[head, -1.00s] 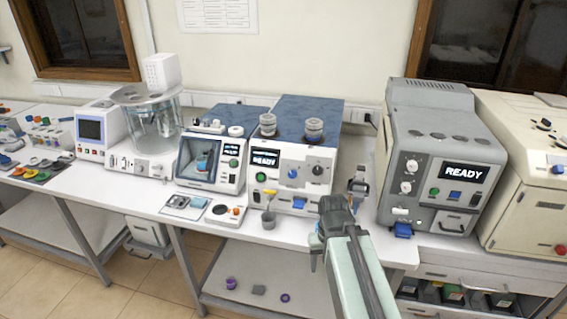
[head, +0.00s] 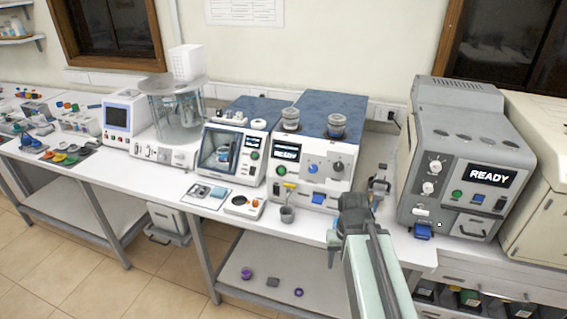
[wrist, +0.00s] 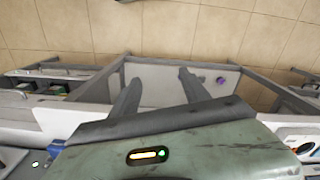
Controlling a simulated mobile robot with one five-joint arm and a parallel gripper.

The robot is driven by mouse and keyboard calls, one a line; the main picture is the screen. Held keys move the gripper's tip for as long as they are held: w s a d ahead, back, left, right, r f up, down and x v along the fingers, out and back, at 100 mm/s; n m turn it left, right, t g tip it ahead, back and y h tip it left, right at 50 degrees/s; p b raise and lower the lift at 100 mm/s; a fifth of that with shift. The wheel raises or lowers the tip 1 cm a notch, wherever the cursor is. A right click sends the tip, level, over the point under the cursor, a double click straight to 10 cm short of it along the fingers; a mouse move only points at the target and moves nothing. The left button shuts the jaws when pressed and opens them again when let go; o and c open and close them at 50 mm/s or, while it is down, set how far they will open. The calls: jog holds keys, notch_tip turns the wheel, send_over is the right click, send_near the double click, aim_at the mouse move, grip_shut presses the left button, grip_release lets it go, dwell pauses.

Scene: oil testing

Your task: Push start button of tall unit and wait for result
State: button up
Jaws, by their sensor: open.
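A tall grey unit (head: 455,150) stands at the right of the bench, its screen (head: 487,176) reading READY. Its front has a green button (head: 457,195), a blue button (head: 478,198) and two pale knobs. A blue-topped unit (head: 315,150) further left also has a lit screen (head: 287,152), which seems to read READY, and a green button (head: 282,170). My gripper (head: 350,205) is over the bench's front edge, between these two units and apart from both. The wrist view shows its two fingers (wrist: 163,88) spread with nothing between them.
A small grey cup (head: 287,214) stands before the blue-topped unit. A grey device (head: 380,187) stands between the units. A blue piece (head: 423,231) juts from the tall unit's lower front. A lower shelf (head: 245,262) holds small purple and grey items. The floor in front is clear.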

grip_shut()
dwell(1.5)
